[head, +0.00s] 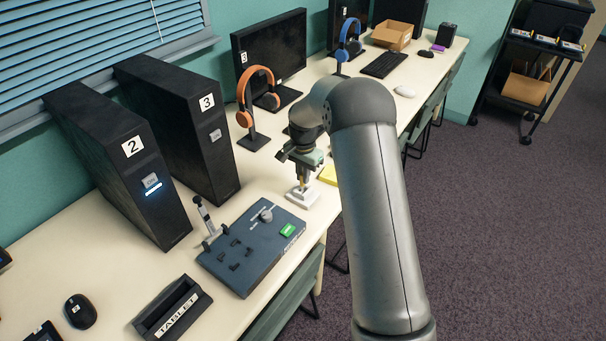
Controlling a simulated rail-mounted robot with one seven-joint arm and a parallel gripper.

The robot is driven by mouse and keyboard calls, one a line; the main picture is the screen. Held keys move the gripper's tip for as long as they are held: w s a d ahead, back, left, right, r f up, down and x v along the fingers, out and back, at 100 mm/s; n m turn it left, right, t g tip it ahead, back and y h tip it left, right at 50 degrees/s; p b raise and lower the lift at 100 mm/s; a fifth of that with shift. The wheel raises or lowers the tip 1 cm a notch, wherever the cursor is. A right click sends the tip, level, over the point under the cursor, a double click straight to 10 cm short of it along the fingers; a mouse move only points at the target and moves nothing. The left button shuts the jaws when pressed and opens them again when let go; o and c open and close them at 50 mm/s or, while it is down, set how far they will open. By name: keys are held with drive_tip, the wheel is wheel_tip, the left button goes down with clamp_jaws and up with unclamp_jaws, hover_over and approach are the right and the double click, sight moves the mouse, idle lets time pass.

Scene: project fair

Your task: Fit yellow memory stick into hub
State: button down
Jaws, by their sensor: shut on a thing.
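My gripper (300,178) points down over the bench, in front of the tower marked 3. It is shut on the yellow memory stick (301,185), which shows as a small upright yellow strip beneath the jaws. The white hub (302,198) sits on the bench directly below. The stick's lower end appears at the top of the hub; at this size I cannot tell whether it is inside, touching or just above. The hub's slots are too small to make out.
A dark control box (250,246) with a green label and an upright lever lies close in front of the hub. Black towers 2 (122,170) and 3 (185,125) stand along the wall. An orange headphone stand (254,139) is behind. A flat yellow item (328,175) lies beside my arm.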

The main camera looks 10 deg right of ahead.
drive_tip(key=shift+f, duration=0.15)
drive_tip(key=shift+f+b, duration=0.45)
drive_tip(key=shift+f+b, duration=0.5)
drive_tip(key=shift+f, duration=0.1)
idle(0.9)
drive_tip(key=c, duration=1.4)
unclamp_jaws()
drive_tip(key=shift+r, duration=0.15)
drive_tip(key=shift+r+p, duration=1.85)
drive_tip(key=shift+r, duration=1.55)
